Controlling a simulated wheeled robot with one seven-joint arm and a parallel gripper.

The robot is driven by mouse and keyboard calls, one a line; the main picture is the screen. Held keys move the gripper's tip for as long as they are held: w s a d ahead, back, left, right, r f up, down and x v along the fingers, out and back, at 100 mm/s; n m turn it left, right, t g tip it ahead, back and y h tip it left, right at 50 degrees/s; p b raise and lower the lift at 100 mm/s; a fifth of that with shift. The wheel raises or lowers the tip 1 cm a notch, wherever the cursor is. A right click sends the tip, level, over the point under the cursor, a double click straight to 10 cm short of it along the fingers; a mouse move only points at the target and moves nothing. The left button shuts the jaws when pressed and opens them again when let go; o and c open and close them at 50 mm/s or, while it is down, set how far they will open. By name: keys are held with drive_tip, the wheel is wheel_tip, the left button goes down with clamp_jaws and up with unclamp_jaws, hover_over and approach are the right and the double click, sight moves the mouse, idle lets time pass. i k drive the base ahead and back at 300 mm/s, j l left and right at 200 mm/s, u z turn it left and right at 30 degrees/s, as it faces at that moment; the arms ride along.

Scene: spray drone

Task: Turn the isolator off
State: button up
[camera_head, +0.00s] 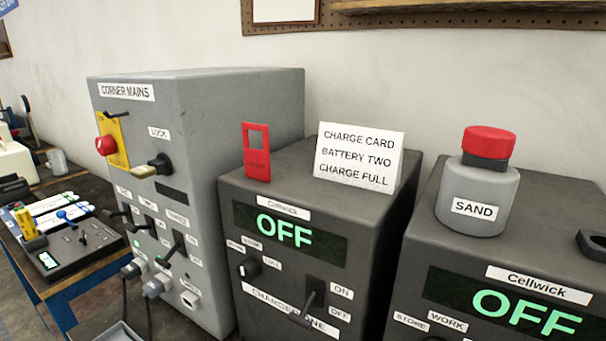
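The grey CORNER MAINS box (200,180) stands at the left of the bench in the head view. On its front is a yellow plate (118,140) with a red knob (106,145); this looks like the isolator, but the plate's markings are too small to read, so I cannot tell its position. Beside it, under a LOCK label (159,133), is a black lock or switch (160,162) with a pale tab sticking out to the left. Several black levers (172,247) sit lower on the same front. My gripper is not in view.
Two dark Cellwick chargers reading OFF, the nearer-middle one (390,225) and the right one (455,230), stand right of the box. A red tag (257,152), a card (359,158) and a SAND pot (478,185) sit on top. Plugs and cables (155,287) hang low on the box.

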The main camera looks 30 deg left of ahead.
sight(105, 145)
drive_tip(key=u, duration=1.3)
